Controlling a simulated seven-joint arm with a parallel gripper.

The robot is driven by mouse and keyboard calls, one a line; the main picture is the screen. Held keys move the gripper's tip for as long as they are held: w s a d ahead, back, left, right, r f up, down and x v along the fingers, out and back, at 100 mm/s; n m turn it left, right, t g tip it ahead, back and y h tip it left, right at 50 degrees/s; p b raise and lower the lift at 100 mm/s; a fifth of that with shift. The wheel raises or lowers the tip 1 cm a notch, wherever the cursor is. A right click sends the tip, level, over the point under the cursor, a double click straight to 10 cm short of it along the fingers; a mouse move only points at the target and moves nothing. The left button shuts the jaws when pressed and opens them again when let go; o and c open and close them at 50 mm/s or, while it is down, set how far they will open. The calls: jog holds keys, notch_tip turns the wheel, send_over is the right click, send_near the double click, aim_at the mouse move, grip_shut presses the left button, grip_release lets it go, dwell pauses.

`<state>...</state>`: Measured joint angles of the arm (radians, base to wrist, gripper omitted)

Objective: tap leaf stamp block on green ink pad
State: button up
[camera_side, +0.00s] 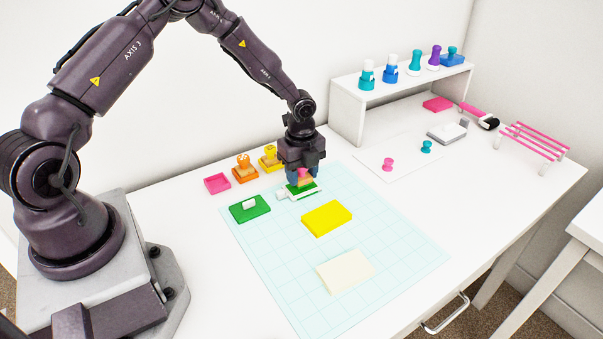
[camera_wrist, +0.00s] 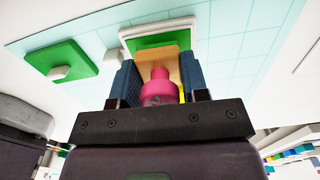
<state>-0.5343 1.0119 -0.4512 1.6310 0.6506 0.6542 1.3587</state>
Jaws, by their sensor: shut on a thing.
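My gripper (camera_side: 302,171) is shut on the leaf stamp block, a wooden block (camera_wrist: 184,64) with a pink knob (camera_wrist: 158,88). In the wrist view the dark blue fingers stand on either side of it. The green ink pad (camera_side: 306,187), in a white tray, lies directly under the stamp at the mat's back edge. It also shows beyond the block in the wrist view (camera_wrist: 152,41). The block's underside is hidden, so I cannot tell whether it touches the pad. A flat green piece with a white grip (camera_side: 250,208), seemingly the lid, lies apart to the left.
A yellow block (camera_side: 327,218) and a cream card (camera_side: 345,271) lie on the pale grid mat (camera_side: 279,275). Orange (camera_side: 245,173) and yellow (camera_side: 270,160) stamps on pads and a pink pad (camera_side: 217,183) stand behind left. A white shelf (camera_side: 347,112) is at back right.

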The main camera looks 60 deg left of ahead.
jog(key=shift+f, duration=0.75)
dwell(0.8)
jog(key=o, duration=0.4)
jog(key=c, duration=0.5)
jog(key=shift+r, duration=3.1)
